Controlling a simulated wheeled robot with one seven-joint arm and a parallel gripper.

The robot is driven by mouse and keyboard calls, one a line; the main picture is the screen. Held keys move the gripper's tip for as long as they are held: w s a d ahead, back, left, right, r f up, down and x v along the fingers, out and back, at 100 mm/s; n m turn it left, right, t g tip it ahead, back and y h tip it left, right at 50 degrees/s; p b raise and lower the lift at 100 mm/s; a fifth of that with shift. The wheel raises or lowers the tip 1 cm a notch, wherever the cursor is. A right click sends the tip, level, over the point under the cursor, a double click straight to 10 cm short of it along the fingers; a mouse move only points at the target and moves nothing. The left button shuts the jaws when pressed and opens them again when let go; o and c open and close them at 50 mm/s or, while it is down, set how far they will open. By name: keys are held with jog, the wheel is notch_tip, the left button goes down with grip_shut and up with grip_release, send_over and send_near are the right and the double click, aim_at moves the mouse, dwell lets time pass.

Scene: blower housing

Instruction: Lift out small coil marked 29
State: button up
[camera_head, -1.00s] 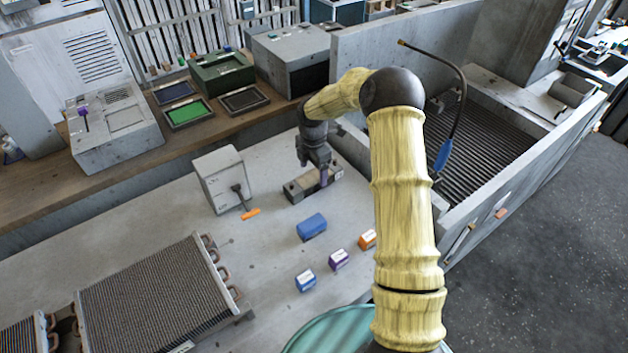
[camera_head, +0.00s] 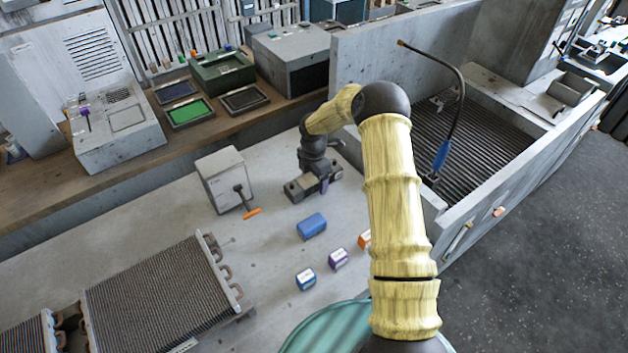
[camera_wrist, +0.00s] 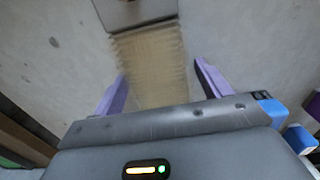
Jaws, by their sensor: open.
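A small finned coil (camera_head: 28,335) is cut off at the lower left corner of the head view. A larger finned coil (camera_head: 155,300) lies to its right. No number 29 is readable. My gripper (camera_head: 322,184) is beside a low grey block (camera_head: 298,191), well to the upper right of both coils; contact with the block cannot be told. In the wrist view, my gripper (camera_wrist: 160,70) is open with its purple fingers spread. A blurred tan, ribbed shape (camera_wrist: 150,62) shows between and beyond them; I cannot tell what it is.
A grey box (camera_head: 222,180) with an orange-handled lever stands left of my gripper. A blue block (camera_head: 311,225) and small labelled boxes (camera_head: 338,259) lie in front. A blue-handled hose (camera_head: 442,153) rises at right. The tabletop between grey box and large coil is mostly clear.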

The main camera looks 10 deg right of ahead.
jog(key=c, duration=1.4)
notch_tip(320, 180, up, 10)
jog(key=shift+r+b, duration=0.1)
jog(key=shift+b, duration=1.1)
